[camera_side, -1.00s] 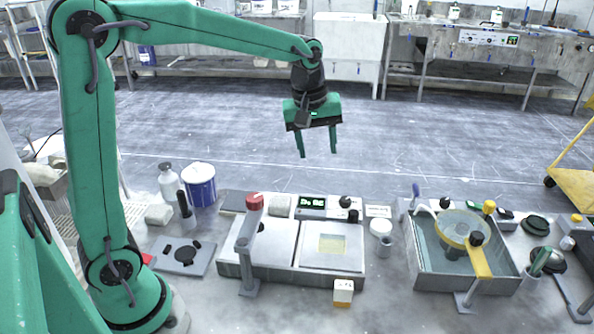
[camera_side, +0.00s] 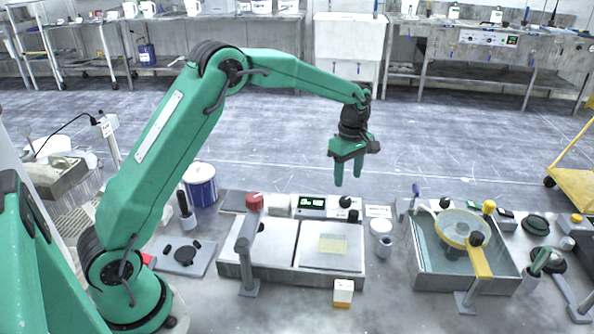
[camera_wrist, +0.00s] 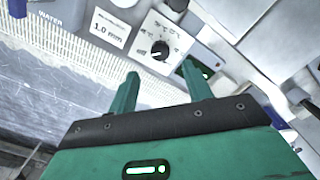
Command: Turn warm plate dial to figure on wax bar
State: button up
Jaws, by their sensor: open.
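The warm plate unit (camera_side: 290,270) stands on the bench in the side view, with a lit green display (camera_side: 312,203) on its rear panel. A black dial (camera_side: 345,202) sits right of the display. In the wrist view a black dial (camera_wrist: 160,50) with a white pointer and a printed scale lies just beyond my fingertips. My gripper (camera_side: 349,182) is open and empty above the rear panel, apart from the dial; it also shows in the wrist view (camera_wrist: 160,77). A small block with an orange mark (camera_side: 343,292), possibly the wax bar, lies at the unit's front; its figure is unreadable.
A card reading 1.0 mm (camera_wrist: 110,28) lies beside the dial panel. A water basin (camera_side: 430,280) with a yellow arm is at right. A blue-and-white tub (camera_side: 200,185) is at left.

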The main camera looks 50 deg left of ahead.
aim_at(346, 199)
jog(key=shift+f, duration=3.9)
jog(key=c, duration=1)
